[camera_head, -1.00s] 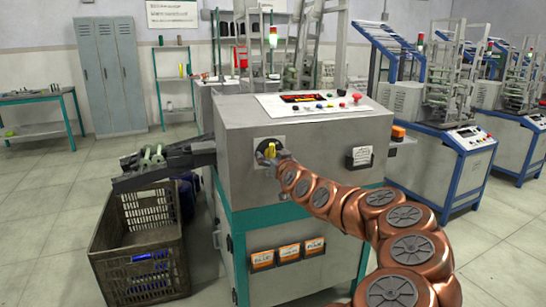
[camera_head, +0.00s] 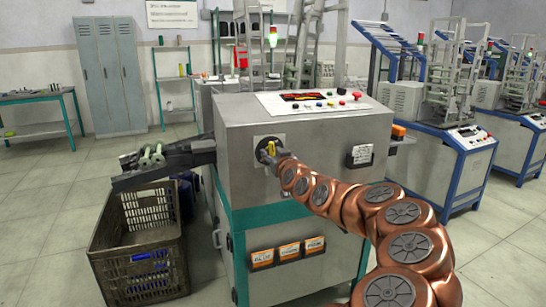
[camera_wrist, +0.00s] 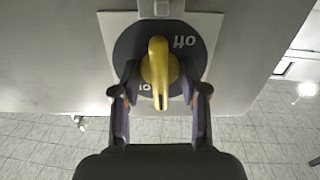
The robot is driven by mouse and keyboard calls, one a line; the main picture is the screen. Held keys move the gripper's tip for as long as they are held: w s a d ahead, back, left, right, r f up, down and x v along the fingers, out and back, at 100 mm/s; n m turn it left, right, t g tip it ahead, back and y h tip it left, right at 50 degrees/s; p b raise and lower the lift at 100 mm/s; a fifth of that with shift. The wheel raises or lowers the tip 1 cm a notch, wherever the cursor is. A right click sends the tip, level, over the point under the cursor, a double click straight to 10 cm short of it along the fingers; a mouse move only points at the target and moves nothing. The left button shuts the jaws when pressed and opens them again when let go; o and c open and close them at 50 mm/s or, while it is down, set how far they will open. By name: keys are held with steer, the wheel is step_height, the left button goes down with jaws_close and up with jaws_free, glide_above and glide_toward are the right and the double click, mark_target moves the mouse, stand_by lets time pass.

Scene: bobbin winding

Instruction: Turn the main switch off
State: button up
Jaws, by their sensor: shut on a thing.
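The main switch is a yellow handle on a dark round dial, set on a pale plate on the front of the grey machine (camera_head: 240,165). In the wrist view the yellow handle (camera_wrist: 158,75) points straight down the picture. The word "off" on the dial (camera_wrist: 184,42) shows upside down at its upper right; part of another label shows at its lower left. My gripper (camera_wrist: 160,88) has one finger on each side of the handle and is shut on it. In the head view the gripper partly covers the dial, and the yellow handle (camera_head: 268,150) shows small.
A crate (camera_head: 135,243) stands on the floor left of the machine, below a dark chute (camera_head: 165,172). The machine's top panel (camera_head: 310,103) has buttons and a red mushroom knob. Labelled pockets (camera_head: 288,253) hang below the switch. Blue-framed machines (camera_head: 430,150) stand at the right.

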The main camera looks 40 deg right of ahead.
steer(key=shift+n+b, duration=1.4)
steer(key=shift+b, duration=0.4)
steer(key=shift+n+b, duration=1)
steer(key=shift+b, duration=0.15)
steer(key=shift+n+b, duration=0.35)
steer(key=shift+n, duration=0.75)
steer(key=shift+b, duration=0.3)
